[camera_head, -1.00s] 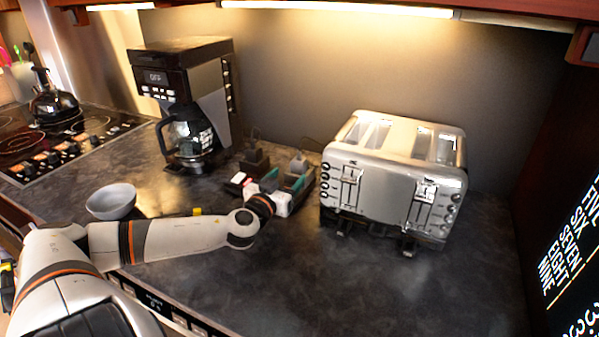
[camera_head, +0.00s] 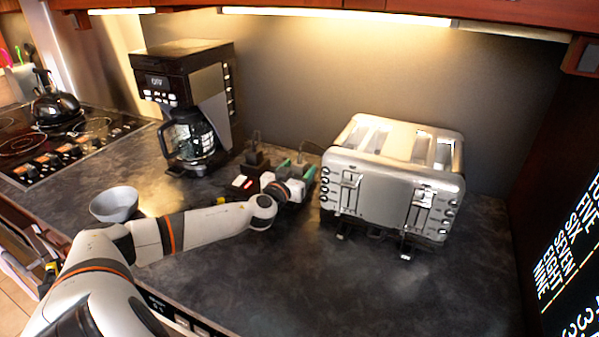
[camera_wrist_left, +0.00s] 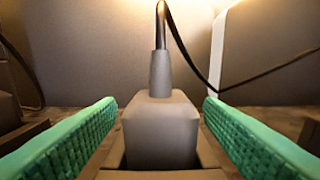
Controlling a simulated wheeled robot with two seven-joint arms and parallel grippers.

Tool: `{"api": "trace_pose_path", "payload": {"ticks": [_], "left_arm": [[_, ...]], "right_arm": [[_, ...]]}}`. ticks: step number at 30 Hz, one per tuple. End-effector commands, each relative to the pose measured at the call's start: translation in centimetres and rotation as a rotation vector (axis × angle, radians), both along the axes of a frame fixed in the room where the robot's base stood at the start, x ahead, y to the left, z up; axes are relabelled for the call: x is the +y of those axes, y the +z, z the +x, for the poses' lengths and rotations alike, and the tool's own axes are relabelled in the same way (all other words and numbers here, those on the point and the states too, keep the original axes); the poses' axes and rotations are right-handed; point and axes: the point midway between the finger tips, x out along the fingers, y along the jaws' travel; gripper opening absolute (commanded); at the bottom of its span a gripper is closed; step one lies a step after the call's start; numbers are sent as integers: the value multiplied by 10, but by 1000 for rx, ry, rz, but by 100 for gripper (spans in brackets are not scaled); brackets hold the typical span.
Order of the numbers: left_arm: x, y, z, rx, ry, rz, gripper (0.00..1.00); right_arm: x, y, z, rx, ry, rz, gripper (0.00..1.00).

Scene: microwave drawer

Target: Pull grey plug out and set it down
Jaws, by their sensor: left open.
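The grey plug (camera_wrist_left: 160,128) stands upright in a brownish socket block (camera_wrist_left: 112,160), its cord rising from the top. In the head view the plug (camera_head: 300,160) is small and partly hidden behind my left gripper (camera_head: 291,174). The left gripper is open. In the left wrist view its green ribbed pads lie on either side of the plug, with a gap on both sides. My right gripper is not in view.
A black plug (camera_head: 254,156) and a red-lit switch (camera_head: 242,183) are to the left of the gripper. The toaster (camera_head: 385,185) stands close on the right, the coffee maker (camera_head: 190,105) at the left. A bowl (camera_head: 115,203) is near my arm. The front counter is clear.

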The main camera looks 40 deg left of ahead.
Motion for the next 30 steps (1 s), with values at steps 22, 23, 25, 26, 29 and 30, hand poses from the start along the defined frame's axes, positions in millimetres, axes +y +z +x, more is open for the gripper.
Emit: {"api": "trace_pose_path", "payload": {"ticks": [22,23,25,26,29,30], "left_arm": [[0,1,1,-1,0,0,12],[0,2,1,-2,0,1,12],[0,7,1,-3,0,1,12],[0,10,1,-3,-1,0,12],[0,28,1,-5,-2,1,12],[0,37,1,-5,-2,1,12]], "right_arm": [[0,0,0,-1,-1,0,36],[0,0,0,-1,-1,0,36],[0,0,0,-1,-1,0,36],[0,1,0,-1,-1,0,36],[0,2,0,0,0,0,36],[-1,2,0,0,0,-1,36]]}}
